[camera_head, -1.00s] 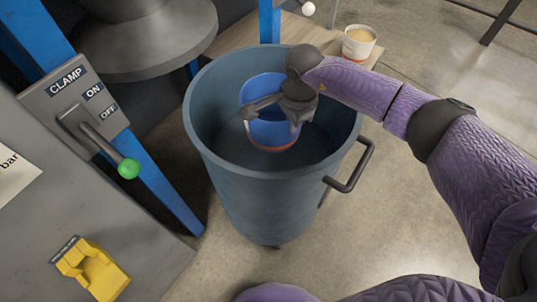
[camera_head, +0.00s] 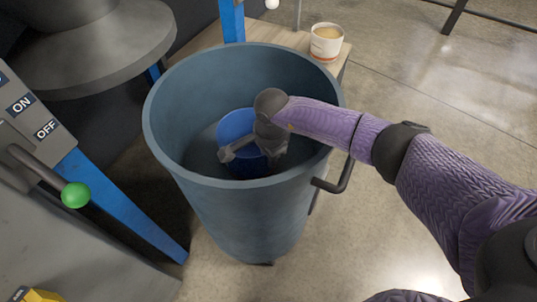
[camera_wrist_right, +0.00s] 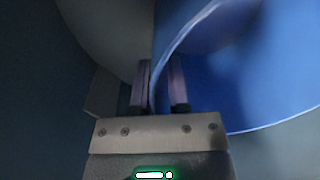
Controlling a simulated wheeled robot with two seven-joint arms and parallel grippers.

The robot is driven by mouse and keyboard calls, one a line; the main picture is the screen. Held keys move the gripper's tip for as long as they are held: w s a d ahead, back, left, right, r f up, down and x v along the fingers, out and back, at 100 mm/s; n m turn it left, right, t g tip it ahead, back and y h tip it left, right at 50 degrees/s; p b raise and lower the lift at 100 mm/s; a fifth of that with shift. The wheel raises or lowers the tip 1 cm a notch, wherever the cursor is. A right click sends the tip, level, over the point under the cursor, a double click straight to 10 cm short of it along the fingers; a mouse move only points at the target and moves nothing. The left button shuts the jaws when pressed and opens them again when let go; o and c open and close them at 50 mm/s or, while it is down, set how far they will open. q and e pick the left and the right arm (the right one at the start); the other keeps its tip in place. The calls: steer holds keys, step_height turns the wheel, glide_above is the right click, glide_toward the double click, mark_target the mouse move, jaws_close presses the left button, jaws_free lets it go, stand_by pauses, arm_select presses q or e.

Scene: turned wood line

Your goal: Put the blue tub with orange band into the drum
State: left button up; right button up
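The blue tub (camera_head: 233,124) is inside the grey-blue drum (camera_head: 230,215), below the drum's rim. My right gripper (camera_head: 232,152) reaches down into the drum and is shut on the tub's wall. In the right wrist view, the fingers (camera_wrist_right: 160,88) straddle the tub's rim, and the tub's blue inside (camera_wrist_right: 235,85) fills the right side. The tub's lower part and orange band are hidden in the head view. I cannot tell whether its base touches the drum's floor. My left gripper is not in view.
A cup (camera_head: 326,43) stands on a wooden surface (camera_head: 290,38) behind the drum. A drum handle (camera_head: 336,180) sticks out at the right. A grey panel with a green-knobbed lever (camera_head: 75,195) and blue posts stands at the left. The floor at the right is clear.

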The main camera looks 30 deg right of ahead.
steer(key=shift+o, duration=0.9)
steer(key=shift+r, duration=0.1)
